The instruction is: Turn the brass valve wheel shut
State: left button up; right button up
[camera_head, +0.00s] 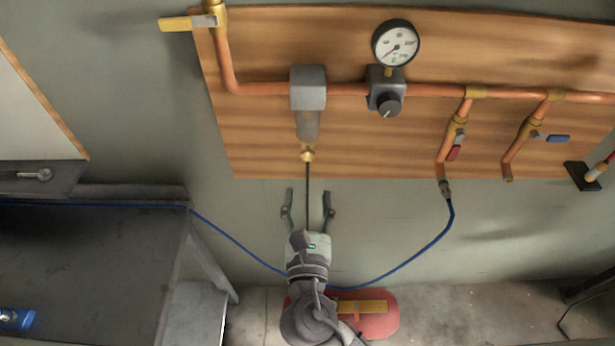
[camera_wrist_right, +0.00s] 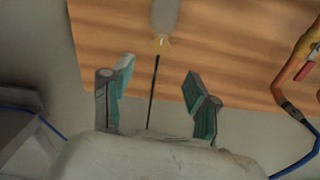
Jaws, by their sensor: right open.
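A small brass piece (camera_head: 308,155), which looks like the valve wheel, sits under the grey filter unit (camera_head: 308,88) and its bowl on the wooden board. A thin dark line hangs down from it. My right gripper (camera_head: 308,192) is open and empty below the brass piece, fingers pointing up at it, with the dark line showing between them. In the right wrist view the brass piece (camera_wrist_right: 160,45) is beyond the fingertips, slightly above the gap (camera_wrist_right: 158,72), not touched. Its turn position is too small to tell. My left gripper is out of view.
Copper pipe (camera_head: 250,88), a pressure gauge (camera_head: 396,43), a regulator (camera_head: 386,92) and red (camera_head: 454,153) and blue (camera_head: 558,139) valve handles are on the board. A blue hose (camera_head: 435,235) loops behind my right arm. A red tank (camera_head: 380,315) lies below; a dark bench (camera_head: 90,260) stands left.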

jog(key=shift+s, duration=1.25)
jog(key=s+d+f+m+g+b, duration=0.2)
jog(key=d+f+m+g, duration=0.1)
jog(key=f, duration=1.1)
jog(key=s+d+f+m+g+b, duration=0.1)
jog(key=d+f+m+g+b, duration=0.2)
jog(key=f, duration=1.1)
jog(key=s+d+f+m+g+b, duration=0.1)
jog(key=s+d+f+m+g, duration=0.2)
jog(key=f, duration=1.1)
jog(key=s+d+f+m+g+b, duration=0.2)
jog(key=s+d+f+m, duration=0.3)
jog(key=s+f+m, duration=0.2)
jog(key=s+d+f+m+g+b, duration=0.2)
jog(key=s+d+f+m+g, duration=0.1)
jog(key=s+f+m, duration=0.5)
jog(key=s+d+f+m+g+b, duration=0.2)
jog(key=s+d+f+m, duration=0.4)
jog(key=s+f, duration=0.5)
jog(key=shift+d+f+m+g, duration=0.35)
jog(key=shift+m+g, duration=0.15)
jog(key=shift+m, duration=0.5)
